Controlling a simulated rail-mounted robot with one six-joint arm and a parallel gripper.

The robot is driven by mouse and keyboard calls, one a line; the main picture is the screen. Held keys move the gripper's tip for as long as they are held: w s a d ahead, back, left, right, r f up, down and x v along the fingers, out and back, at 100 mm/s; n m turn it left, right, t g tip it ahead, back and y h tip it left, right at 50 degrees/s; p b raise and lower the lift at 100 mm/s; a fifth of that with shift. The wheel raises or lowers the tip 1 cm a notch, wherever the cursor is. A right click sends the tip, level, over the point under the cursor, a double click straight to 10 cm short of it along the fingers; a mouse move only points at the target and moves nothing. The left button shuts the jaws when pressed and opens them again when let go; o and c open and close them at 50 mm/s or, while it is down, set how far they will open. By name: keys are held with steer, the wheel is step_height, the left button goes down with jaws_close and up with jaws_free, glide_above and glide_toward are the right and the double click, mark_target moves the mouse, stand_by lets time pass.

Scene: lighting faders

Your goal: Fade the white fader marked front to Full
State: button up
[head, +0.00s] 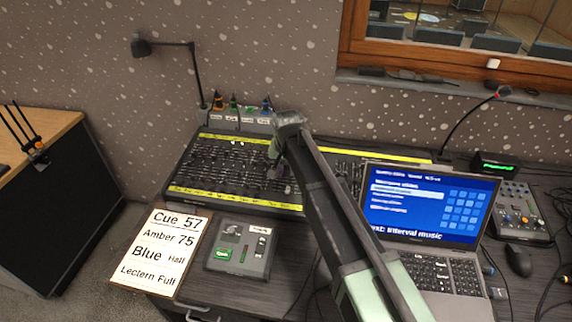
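The fader desk (250,160) is a dark console with yellow label strips along its far and near edges. Rows of small dark controls cover it, and a few pale caps (237,143) show near its far edge. A grey unit (235,118) behind it carries orange, green and blue pieces above small white labels. I cannot make out a white fader or the word front; the labels are too small and my arm covers part of the desk.
A cue card (160,250) reads Cue 57, Amber 75, Blue Half, Lectern Full. A small control box (240,247) with a green button sits in front of the desk. A laptop (425,235), a small mixer (521,212) and a mouse (518,260) stand right. A lamp (193,70) rises behind.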

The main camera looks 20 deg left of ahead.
mark_target(288, 188)
steer(key=f+b, duration=0.9)
steer(key=shift+w+f, duration=0.1)
steer(key=shift+w, duration=0.3)
steer(key=c, duration=0.4)
steer(key=shift+w, duration=0.1)
steer(key=shift+w+a+r+p, duration=0.1)
steer(key=shift+w+r, duration=0.05)
steer(key=shift+w, duration=0.8)
steer(key=shift+w+a+r+p, duration=0.1)
steer(key=shift+w+a, duration=0.05)
steer(key=shift+w, duration=0.85)
steer(key=shift+w+a+r+p, duration=0.1)
steer(key=shift+w+r, duration=0.05)
steer(key=shift+w, duration=0.8)
steer(key=o, duration=0.4)
